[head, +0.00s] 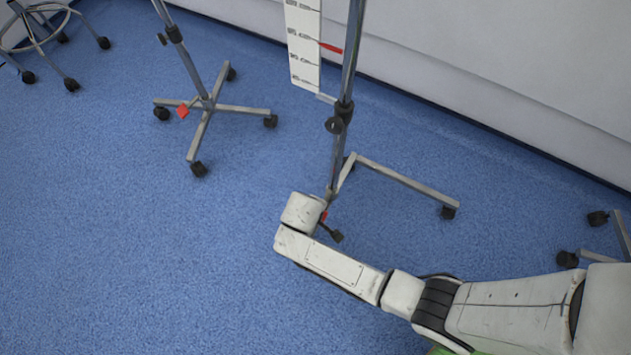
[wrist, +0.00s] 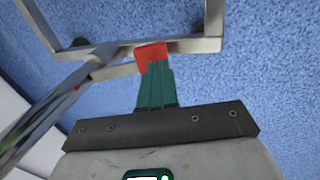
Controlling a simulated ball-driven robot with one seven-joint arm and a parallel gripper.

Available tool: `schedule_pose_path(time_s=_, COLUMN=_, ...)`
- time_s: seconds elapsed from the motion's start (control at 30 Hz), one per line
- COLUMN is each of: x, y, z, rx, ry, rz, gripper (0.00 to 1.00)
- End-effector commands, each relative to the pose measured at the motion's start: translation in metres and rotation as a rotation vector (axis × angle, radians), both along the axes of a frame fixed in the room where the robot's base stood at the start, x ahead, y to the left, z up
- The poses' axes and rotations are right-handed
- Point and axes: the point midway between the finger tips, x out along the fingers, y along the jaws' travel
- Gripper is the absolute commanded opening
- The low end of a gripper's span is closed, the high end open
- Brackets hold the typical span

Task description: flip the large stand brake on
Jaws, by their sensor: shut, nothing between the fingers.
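The large stand (head: 347,75) is a grey metal pole on a low frame with casters, in the middle of the head view. Its red brake pedal (head: 323,215) shows only as a sliver beside the end of my arm. In the wrist view, the red pedal (wrist: 150,52) is at the frame's crossbar, right at the tips of my gripper (wrist: 153,68). The green fingers are together, with nothing between them. I cannot tell whether they touch the pedal. My fingers are hidden behind my wrist in the head view.
A smaller wheeled stand (head: 207,104) with its own red pedal (head: 183,111) stands to the left. A wheeled stool (head: 45,45) is at the top left. A white wall (head: 480,70) runs behind the large stand. Blue floor is clear at the lower left.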

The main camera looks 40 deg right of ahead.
Motion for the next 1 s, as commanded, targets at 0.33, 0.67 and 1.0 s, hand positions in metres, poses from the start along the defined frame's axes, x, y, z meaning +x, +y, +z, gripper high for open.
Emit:
schedule_pose_path(time_s=0.33, x=0.001, y=0.000, z=0.007, rx=0.004, ry=-0.001, rz=0.001, gripper=0.00)
schedule_pose_path(time_s=0.67, x=0.001, y=0.000, z=0.018, rx=0.004, ry=-0.001, rz=0.000, gripper=0.00)
schedule_pose_path(time_s=1.0, x=0.001, y=0.000, z=0.018, rx=0.004, ry=-0.001, rz=0.001, gripper=0.00)
